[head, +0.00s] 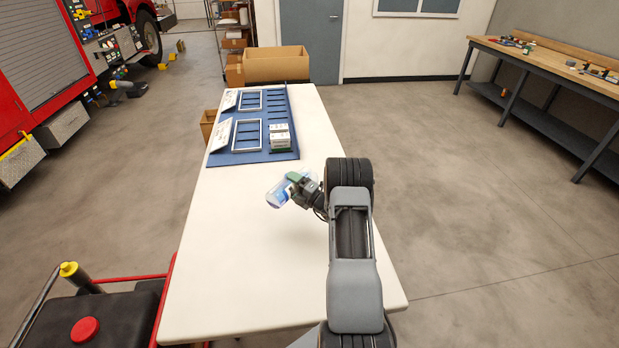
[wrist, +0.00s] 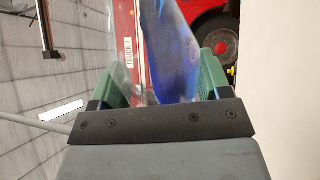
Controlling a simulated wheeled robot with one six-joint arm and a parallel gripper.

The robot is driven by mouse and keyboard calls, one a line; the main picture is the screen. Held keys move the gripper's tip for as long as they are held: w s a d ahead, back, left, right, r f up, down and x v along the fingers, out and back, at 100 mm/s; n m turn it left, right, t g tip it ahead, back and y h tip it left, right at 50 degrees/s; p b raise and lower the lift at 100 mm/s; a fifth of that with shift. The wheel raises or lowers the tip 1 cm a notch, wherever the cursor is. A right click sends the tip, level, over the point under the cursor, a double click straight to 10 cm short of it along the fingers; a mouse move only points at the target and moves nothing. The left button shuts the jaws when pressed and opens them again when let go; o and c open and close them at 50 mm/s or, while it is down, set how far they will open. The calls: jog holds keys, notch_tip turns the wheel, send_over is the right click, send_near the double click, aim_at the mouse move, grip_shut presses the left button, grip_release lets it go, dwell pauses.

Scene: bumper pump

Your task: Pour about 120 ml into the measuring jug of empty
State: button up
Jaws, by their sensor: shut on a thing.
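My gripper (head: 297,183) is above the white table, near its middle. It is shut on a clear container with blue in or on it (head: 278,194), tilted over to the left. In the wrist view the green fingers of my gripper (wrist: 165,85) stand on either side of the container, whose blue part (wrist: 175,45) shows between them. I cannot tell whether the blue is liquid or a label, or whether this is the measuring jug. No separate jug can be made out on the table.
The white table (head: 235,270) is bare in front and left of my gripper. A blue board (head: 225,158) with frames and a small stack of white boxes (head: 279,137) lies at its far end. Cardboard boxes (head: 276,66) stand behind. A red truck (head: 40,50) is at left, a workbench (head: 560,72) at right.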

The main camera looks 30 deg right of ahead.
jog(key=shift+r, duration=0.15)
dwell(0.6)
jog(key=f+n+b, duration=0.2)
jog(key=b, duration=0.1)
jog(key=f+n+y+b, duration=0.1)
jog(key=f+n, duration=0.1)
jog(key=shift+s+a, duration=0.15)
jog(key=shift+a, duration=0.2)
jog(key=shift+a+f+n+g, duration=0.1)
jog(key=shift+n+g, duration=0.2)
jog(key=shift+n, duration=0.2)
jog(key=n+b, duration=0.1)
jog(key=f+n+b, duration=0.1)
jog(key=shift+d+g+y+b, duration=0.2)
jog(key=shift+g+y+b, duration=0.1)
jog(key=shift+y+b, duration=0.1)
jog(key=shift+f, duration=0.1)
dwell(0.7)
